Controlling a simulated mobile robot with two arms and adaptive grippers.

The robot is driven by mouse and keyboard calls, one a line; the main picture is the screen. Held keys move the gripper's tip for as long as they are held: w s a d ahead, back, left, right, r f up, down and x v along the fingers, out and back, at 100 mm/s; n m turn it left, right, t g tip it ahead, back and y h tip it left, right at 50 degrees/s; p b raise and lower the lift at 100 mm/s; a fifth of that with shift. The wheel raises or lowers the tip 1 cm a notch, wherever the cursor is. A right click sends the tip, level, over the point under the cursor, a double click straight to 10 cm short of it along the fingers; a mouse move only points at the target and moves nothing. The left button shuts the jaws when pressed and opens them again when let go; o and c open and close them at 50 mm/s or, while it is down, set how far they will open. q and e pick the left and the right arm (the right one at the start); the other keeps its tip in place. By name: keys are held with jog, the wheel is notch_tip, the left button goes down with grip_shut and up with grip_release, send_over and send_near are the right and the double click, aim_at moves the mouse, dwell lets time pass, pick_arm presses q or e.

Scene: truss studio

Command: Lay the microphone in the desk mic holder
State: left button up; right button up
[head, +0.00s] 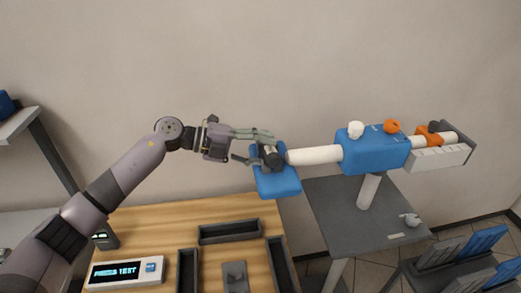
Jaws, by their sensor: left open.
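My left gripper (260,149) reaches in from the left above the wooden desk, its fingers apart. A short dark cylinder (272,157), perhaps the microphone, is at its fingertips and in front of a blue block (278,183). I cannot tell whether the fingers touch it or whether it rests on the block. A small dark grey holder-like piece (235,278) stands on the wooden desk at the lower edge; it may be the desk mic holder, and it looks empty. My right gripper is not in view.
Black trays (229,232) lie on the wooden desk, by a white box (126,272) reading "PRESS TEST". A white tube with a large blue body (376,149) stands on a grey table (335,204) at right. Blue-and-grey slatted pieces (484,241) are at lower right.

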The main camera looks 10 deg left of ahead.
pick_arm(q)
jog(key=shift+f, duration=0.2)
jog(key=shift+s+a+b, duration=0.1)
jog(key=shift+a+b, duration=0.3)
jog(key=shift+b, duration=0.15)
jog(key=b+v, duration=0.7)
jog(key=v, duration=0.9)
jog(key=shift+a, duration=0.45)
